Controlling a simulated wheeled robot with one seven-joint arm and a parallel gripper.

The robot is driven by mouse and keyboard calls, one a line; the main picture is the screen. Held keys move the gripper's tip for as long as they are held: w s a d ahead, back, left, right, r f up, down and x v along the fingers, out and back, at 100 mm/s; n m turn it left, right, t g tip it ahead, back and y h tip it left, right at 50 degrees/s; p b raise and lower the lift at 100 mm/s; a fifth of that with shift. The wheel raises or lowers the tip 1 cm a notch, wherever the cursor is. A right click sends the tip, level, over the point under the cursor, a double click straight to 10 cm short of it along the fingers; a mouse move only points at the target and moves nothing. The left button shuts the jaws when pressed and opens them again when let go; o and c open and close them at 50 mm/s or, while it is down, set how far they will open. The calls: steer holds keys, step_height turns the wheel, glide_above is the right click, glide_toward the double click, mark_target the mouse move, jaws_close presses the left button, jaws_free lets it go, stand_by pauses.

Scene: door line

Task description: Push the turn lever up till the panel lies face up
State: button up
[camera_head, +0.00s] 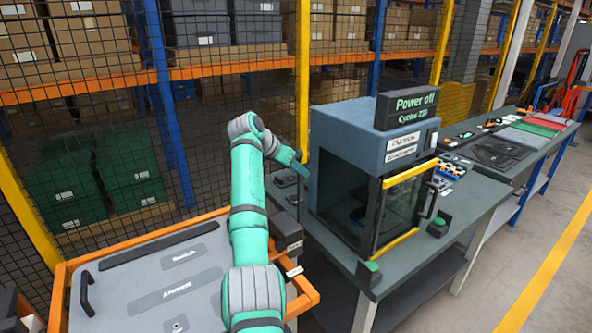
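A grey panel (150,278) lies in an orange frame (60,295) at the lower left. Its visible side faces up, with dark label areas and a black handle bar on its left side. A dark block with a white label (288,246) sits at the frame's right corner; I cannot tell whether it belongs to the turn lever, which I cannot make out clearly. My teal arm reaches over the frame's right part and bends right. My gripper (297,178) is small and dark beside the cabinet's left side, beyond the panel; its fingers cannot be made out.
A blue-grey cabinet (345,135) with a glass door and a "Power off" sign (406,107) stands on a grey bench (470,205) close right of my arm. A wire mesh fence and shelves with boxes close off the back. The floor at the right is clear.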

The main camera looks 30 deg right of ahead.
steer(key=v, duration=1)
steer(key=shift+a+r, duration=0.25)
steer(key=shift+a, duration=0.05)
